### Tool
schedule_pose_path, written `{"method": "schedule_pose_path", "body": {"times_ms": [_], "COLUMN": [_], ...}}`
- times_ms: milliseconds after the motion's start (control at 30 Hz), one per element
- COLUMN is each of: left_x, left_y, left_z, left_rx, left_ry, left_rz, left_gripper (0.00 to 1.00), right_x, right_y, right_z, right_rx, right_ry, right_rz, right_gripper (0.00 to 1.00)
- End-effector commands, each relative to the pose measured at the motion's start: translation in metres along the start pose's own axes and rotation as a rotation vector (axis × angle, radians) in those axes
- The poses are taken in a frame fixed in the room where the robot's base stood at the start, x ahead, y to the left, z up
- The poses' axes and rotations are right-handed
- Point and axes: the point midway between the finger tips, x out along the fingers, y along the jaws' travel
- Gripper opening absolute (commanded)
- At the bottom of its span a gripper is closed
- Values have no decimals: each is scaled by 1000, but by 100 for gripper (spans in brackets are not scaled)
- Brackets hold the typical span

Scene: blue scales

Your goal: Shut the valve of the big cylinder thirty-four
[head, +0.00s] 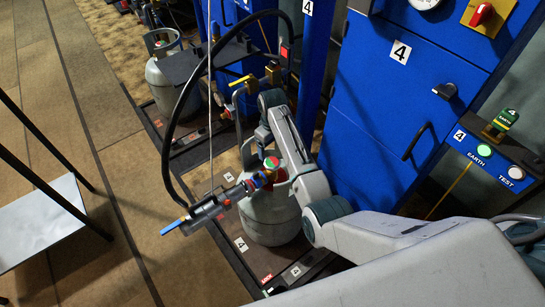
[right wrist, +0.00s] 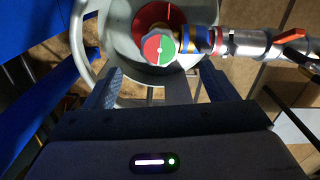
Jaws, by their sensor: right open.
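The big grey cylinder (head: 268,220) stands upright on the dark scale platform, in front of the blue cabinet marked 4. I cannot read a thirty-four on it. Its valve handwheel (head: 271,163), half red and half green, is on top. It also shows in the right wrist view (right wrist: 160,49), with a red disc behind it. A filling connector (head: 208,212) with a blue lever joins the valve from the side. My right gripper (right wrist: 160,84) is open and empty, its fingers on either side just short of the handwheel. My left gripper is out of view.
A black hose (head: 180,105) loops from the connector up to the blue stand. A second grey cylinder (head: 168,76) stands behind on another scale. A panel (head: 492,157) with EARTH and TEST lamps is at right. A white-topped stand (head: 40,225) is at left; the floor between is clear.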

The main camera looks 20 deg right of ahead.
Motion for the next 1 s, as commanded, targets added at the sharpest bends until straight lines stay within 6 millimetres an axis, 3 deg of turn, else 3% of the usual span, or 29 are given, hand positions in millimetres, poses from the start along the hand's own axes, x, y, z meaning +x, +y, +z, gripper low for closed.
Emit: {"method": "schedule_pose_path", "body": {"times_ms": [200,400,800,833,1000], "left_x": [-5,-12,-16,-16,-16], "left_y": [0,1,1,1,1], "left_z": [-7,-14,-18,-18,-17], "left_rx": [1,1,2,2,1], "left_ry": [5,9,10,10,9], "left_rz": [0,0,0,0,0], "left_gripper": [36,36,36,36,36], "right_x": [45,71,80,80,80], "right_y": [0,0,0,0,0], "right_z": [1,0,0,0,0], "right_rx": [0,0,0,0,0], "right_ry": [-3,-2,0,0,0], "right_rz": [-1,0,0,0,0], "right_gripper": [79,79,79,77,44]}}
